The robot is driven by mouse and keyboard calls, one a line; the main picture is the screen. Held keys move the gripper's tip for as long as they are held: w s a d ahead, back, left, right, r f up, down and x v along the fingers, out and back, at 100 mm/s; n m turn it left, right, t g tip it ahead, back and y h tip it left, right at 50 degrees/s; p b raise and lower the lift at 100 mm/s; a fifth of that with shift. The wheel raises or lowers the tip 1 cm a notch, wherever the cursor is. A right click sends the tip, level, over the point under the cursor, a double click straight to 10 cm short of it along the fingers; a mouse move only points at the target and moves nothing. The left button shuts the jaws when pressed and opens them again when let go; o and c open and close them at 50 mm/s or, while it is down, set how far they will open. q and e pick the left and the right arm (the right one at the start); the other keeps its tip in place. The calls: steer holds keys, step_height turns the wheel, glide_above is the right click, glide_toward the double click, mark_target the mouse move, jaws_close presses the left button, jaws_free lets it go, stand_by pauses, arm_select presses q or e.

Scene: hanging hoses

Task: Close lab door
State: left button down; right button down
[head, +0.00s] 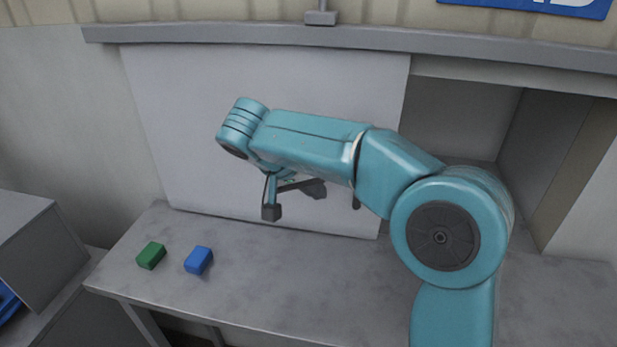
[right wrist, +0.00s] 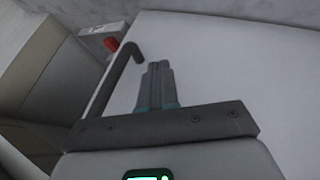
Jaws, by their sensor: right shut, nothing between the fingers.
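The lab door (head: 200,130) is a pale sliding panel hung from a grey rail. It covers the left and middle of the recess, which stands open to the right of it. A dark bar that looks like the door handle (right wrist: 118,70) shows near the panel's edge in the right wrist view; only a short dark piece of it (head: 357,200) shows in the head view. My right gripper (head: 271,211) is in front of the panel, left of that bar. Its fingers (right wrist: 157,82) are shut and empty, beside the bar and apart from it. My left gripper is out of view.
A green block (head: 151,255) and a blue block (head: 199,260) lie on the grey worktop (head: 260,295) at the left. A grey cabinet (head: 40,250) stands at far left. A small red thing (right wrist: 111,45) shows in the right wrist view. The open recess (head: 460,120) is at right.

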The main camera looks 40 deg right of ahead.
steer(key=s+d, duration=0.1)
steer(key=d+f, duration=0.1)
steer(key=d, duration=0.1)
steer(key=s+d, duration=0.1)
steer(key=shift+s+d+f, duration=0.15)
steer(key=shift+s+f, duration=0.15)
steer(key=shift+s, duration=0.05)
steer(key=shift+s+r, duration=0.1)
